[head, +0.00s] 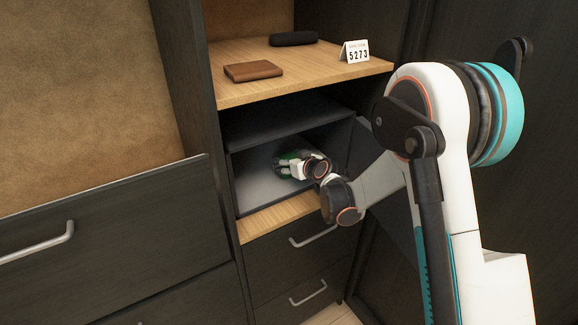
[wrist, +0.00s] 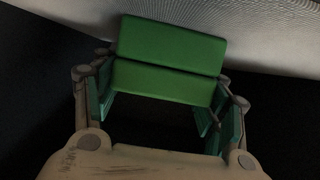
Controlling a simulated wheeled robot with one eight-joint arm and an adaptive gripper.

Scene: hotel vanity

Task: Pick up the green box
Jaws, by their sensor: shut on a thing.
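The green box (wrist: 168,62) sits between the two fingers of my gripper (wrist: 160,105) in the wrist view, with a dark seam running across it. My gripper is shut on it. In the head view my gripper (head: 283,167) is inside the open compartment (head: 250,182) of the cabinet, and only a small patch of green shows there. The rest of the box is hidden by my gripper. I cannot tell whether the box touches the compartment's floor.
A wooden shelf (head: 330,72) above holds a brown wallet (head: 253,71), a dark case (head: 293,38) and a white number sign (head: 355,51). Compartment walls surround my gripper closely. Drawers with metal handles (head: 308,293) lie below, and a large drawer (head: 110,245) is on the left.

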